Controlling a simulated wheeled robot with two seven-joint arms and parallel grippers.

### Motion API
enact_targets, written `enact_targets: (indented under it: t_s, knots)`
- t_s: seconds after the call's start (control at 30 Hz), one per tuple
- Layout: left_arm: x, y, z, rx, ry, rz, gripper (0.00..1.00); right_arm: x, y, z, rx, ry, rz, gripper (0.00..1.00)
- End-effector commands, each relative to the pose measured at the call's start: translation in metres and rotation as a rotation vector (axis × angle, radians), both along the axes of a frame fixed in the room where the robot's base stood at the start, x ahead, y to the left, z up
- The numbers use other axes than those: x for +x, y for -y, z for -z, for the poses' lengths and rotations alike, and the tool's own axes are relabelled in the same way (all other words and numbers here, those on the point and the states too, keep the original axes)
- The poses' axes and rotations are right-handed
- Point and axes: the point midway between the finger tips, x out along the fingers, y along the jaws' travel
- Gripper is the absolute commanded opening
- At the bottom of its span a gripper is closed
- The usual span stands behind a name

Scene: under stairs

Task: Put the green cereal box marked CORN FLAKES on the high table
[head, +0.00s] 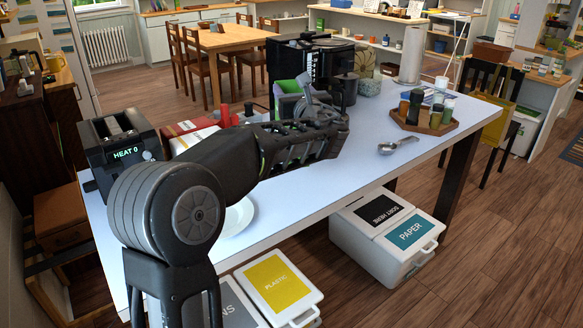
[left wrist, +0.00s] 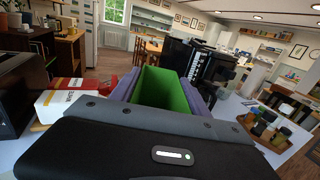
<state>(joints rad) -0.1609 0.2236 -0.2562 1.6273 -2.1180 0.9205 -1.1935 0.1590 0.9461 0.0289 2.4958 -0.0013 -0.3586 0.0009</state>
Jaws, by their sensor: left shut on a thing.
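A green box (head: 287,87) shows behind my left gripper (head: 312,101) in the head view, over the far side of the high table (head: 322,195). In the left wrist view the green box (left wrist: 164,92) sits between the two gripper fingers, and the gripper is shut on it. The gripper and arm hide much of the box, and I cannot read its marking. I cannot tell whether its bottom touches the pale tabletop. My right gripper is in neither view.
A toaster (head: 123,150) and a red-and-white box (head: 190,132) stand left of the gripper. A black coffee machine (head: 300,62) is behind it. A wooden tray of jars (head: 422,128) and a metal scoop (head: 398,145) lie right. The tabletop's front middle is clear.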

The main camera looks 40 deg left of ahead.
Motion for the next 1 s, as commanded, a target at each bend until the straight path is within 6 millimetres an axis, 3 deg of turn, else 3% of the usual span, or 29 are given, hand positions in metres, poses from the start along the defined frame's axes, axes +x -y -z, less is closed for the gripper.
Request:
enact_targets:
  t_s: [0.23,0.67,1.0]
  knots:
    - [0.000,0.000,0.039,0.000,-0.004,0.000,0.00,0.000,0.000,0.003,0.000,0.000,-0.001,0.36]
    - [0.000,0.000,0.049,0.000,-0.001,0.000,0.00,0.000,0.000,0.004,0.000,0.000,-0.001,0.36]
    - [0.000,0.000,0.094,0.001,-0.002,0.000,0.00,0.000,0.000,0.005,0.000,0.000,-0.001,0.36]
